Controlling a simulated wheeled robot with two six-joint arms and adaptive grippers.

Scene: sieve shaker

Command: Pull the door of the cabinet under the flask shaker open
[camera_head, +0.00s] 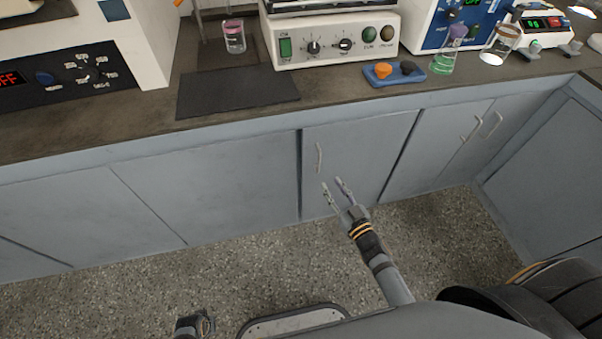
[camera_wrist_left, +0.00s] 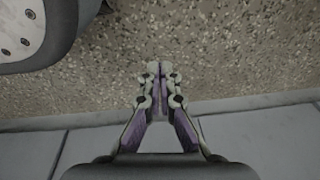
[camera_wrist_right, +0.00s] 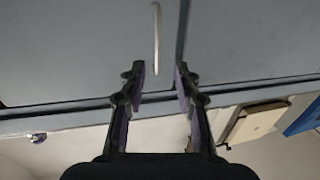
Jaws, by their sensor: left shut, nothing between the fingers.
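The grey door (camera_head: 356,150) of the cabinet under the flask shaker (camera_head: 333,38) is shut in the head view. Its light vertical handle (camera_head: 318,158) is near the door's left edge. My right gripper (camera_head: 332,184) is open in front of the door, a little below and right of the handle in the picture.
The worktop (camera_head: 130,132) above carries a dark mat (camera_head: 238,94), a blue tray with stoppers (camera_head: 395,78) and glassware. More cabinet doors with handles (camera_head: 472,130) stand to the right. The speckled floor (camera_head: 250,270) before the cabinets is clear.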

